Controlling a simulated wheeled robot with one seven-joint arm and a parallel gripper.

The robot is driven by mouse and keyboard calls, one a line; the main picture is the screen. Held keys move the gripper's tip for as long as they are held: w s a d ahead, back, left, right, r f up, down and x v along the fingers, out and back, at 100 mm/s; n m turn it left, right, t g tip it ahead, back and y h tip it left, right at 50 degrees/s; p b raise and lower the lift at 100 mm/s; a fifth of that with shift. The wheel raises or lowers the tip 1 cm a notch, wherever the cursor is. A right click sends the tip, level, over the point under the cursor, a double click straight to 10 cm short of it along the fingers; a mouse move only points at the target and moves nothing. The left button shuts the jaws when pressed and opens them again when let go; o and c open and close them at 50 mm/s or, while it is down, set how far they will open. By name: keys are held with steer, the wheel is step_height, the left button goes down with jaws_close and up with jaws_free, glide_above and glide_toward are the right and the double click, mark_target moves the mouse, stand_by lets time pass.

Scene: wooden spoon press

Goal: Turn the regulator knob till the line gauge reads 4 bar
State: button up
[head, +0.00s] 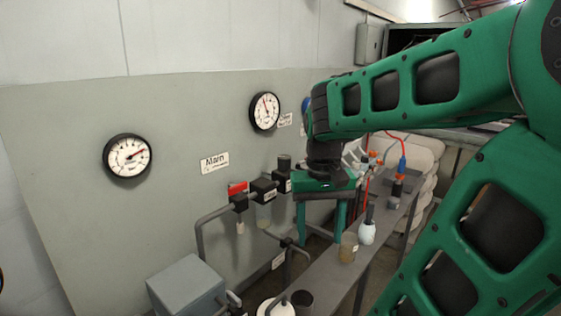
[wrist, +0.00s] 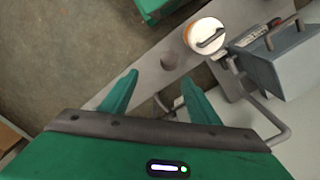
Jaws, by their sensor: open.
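A black regulator block (head: 283,183) with a dark knob (head: 284,162) on top sits in the pipe line on the grey panel. A round white gauge (head: 264,111) hangs above it, its red needle pointing up and slightly left; its numbers are too small to read, and the label beside it is partly hidden. Another gauge (head: 127,156) at left, near the "Main" label (head: 214,162), has its needle pointing right and slightly up. My gripper (head: 320,236) is open, fingers down, right of the regulator and apart from the knob. In the wrist view, the open fingers (wrist: 158,79) hold nothing; no knob shows there.
A red-handled valve (head: 237,188) and a filter bowl (head: 263,216) sit left of the regulator. The wrist view shows a white round item (wrist: 206,36) on the bench.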

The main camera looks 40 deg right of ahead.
steer(key=w+d+r+m, duration=0.2)
steer(key=w+d+r, duration=0.25)
steer(key=w, duration=0.25)
steer(key=w+d+r+m, duration=0.1)
steer(key=w+d+r, duration=0.3)
steer(key=w+r, duration=0.25)
steer(key=m, duration=0.4)
glide_toward(284, 156)
steer(key=shift+s, duration=0.15)
steer(key=shift+f, duration=0.25)
step_height(284, 156, down, 10)
steer(key=shift+f, duration=0.1)
steer(key=shift+c, duration=0.4)
steer(key=c, duration=1)
